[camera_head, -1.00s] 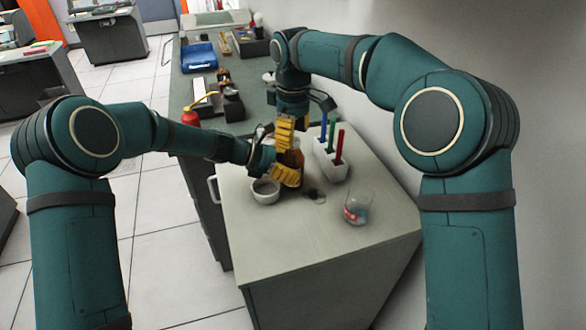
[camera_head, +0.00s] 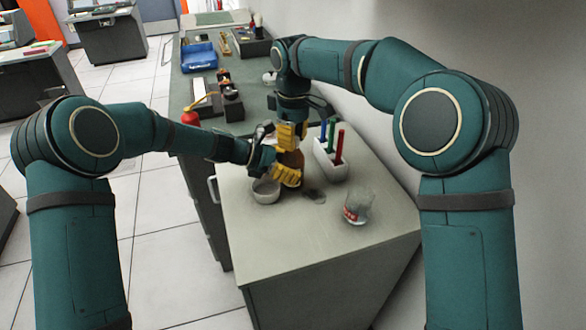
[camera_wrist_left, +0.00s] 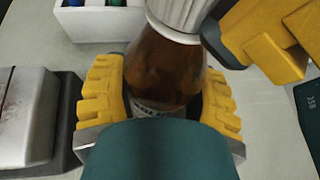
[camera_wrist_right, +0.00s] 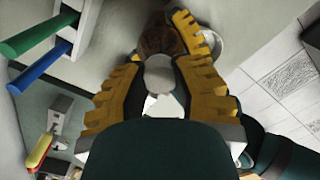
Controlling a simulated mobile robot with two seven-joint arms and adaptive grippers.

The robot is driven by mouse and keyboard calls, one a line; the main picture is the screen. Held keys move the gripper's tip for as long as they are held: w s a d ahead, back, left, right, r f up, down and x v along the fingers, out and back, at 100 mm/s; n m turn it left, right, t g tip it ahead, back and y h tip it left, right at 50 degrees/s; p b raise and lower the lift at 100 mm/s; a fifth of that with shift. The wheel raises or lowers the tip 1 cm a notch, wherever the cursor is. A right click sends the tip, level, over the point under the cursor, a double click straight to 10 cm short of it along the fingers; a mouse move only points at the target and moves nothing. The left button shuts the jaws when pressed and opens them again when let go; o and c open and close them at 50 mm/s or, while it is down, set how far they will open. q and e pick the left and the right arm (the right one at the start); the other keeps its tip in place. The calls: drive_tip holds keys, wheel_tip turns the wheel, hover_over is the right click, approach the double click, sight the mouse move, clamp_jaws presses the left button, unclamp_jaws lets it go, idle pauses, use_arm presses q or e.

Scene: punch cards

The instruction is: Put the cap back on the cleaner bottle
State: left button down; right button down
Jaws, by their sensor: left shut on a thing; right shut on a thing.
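The brown cleaner bottle (camera_head: 294,159) stands over the near cabinet top, with its lower part hidden by yellow fingers. My left gripper (camera_head: 286,175) is shut around its body, as the left wrist view shows with the bottle (camera_wrist_left: 165,70) between the fingers. The white ribbed cap (camera_wrist_left: 183,14) is at the bottle's neck; whether it is fully seated cannot be told. My right gripper (camera_head: 290,136) comes from above and is shut on the cap, whose pale round top (camera_wrist_right: 160,76) shows between its fingers in the right wrist view.
A whitish bowl (camera_head: 266,191) stands left of the bottle. A white holder (camera_head: 330,168) with blue, green and red markers is to the right. A clear glass (camera_head: 357,208) with red bits stands nearer. The cabinet top's front (camera_head: 310,245) is clear.

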drive_tip(key=m, duration=0.4)
drive_tip(key=c, duration=0.8)
unclamp_jaws()
drive_tip(key=shift+r, duration=2.25)
drive_tip(key=shift+o, duration=0.3)
drive_tip(key=shift+r, duration=1.75)
drive_tip(key=shift+f, duration=0.1)
